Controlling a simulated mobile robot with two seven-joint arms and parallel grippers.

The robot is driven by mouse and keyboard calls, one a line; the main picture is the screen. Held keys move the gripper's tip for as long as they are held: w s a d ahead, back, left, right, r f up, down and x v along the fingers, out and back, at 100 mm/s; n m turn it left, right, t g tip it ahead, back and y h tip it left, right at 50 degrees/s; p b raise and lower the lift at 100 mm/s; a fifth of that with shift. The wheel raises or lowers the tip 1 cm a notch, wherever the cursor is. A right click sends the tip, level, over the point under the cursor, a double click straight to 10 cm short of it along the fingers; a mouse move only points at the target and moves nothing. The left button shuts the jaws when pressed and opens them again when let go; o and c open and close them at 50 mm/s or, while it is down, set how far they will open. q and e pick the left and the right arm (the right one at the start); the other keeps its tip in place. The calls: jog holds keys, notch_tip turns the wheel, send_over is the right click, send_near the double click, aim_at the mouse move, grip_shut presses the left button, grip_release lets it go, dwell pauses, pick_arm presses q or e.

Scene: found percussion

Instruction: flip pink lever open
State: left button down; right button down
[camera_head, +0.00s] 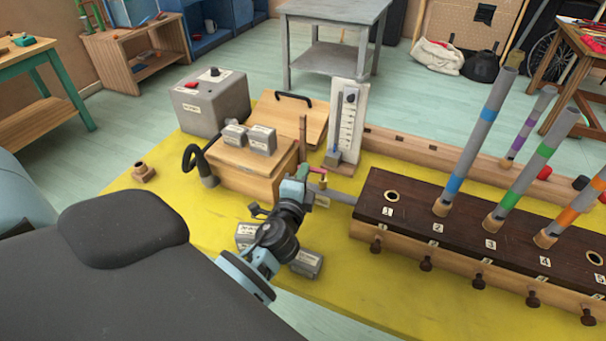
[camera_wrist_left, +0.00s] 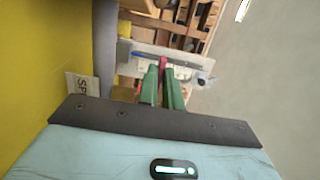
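My left gripper (camera_head: 303,173) is by the small valve fitting at the left end of the dark numbered pipe box (camera_head: 455,222). A small pink-red piece (camera_head: 318,170), likely the pink lever, shows just right of the fingertips. In the left wrist view the gripper's green fingers (camera_wrist_left: 161,72) are close together with a narrow gap. The pink piece (camera_wrist_left: 163,61) shows at their tips. I cannot tell whether they touch or hold it. My right gripper is not in view.
A wooden box (camera_head: 245,175) with grey blocks on top stands left of the gripper. A white gauge board (camera_head: 347,125) stands behind it. Grey labelled blocks (camera_head: 308,263) lie near my wrist. Coloured pipes (camera_head: 475,135) rise from the pipe box. The yellow surface (camera_head: 350,290) in front is clear.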

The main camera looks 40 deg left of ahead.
pick_arm(q)
jog(key=h, duration=0.1)
jog(key=m+h, duration=0.1)
jog(key=t+p, duration=0.1)
jog(key=shift+w+a+m+h, duration=0.25)
jog(key=shift+w+m+h, duration=0.05)
jog(key=shift+m+h, duration=0.1)
jog(key=c, duration=2)
grip_release()
jog(key=o, duration=0.4)
jog(key=shift+o, duration=0.2)
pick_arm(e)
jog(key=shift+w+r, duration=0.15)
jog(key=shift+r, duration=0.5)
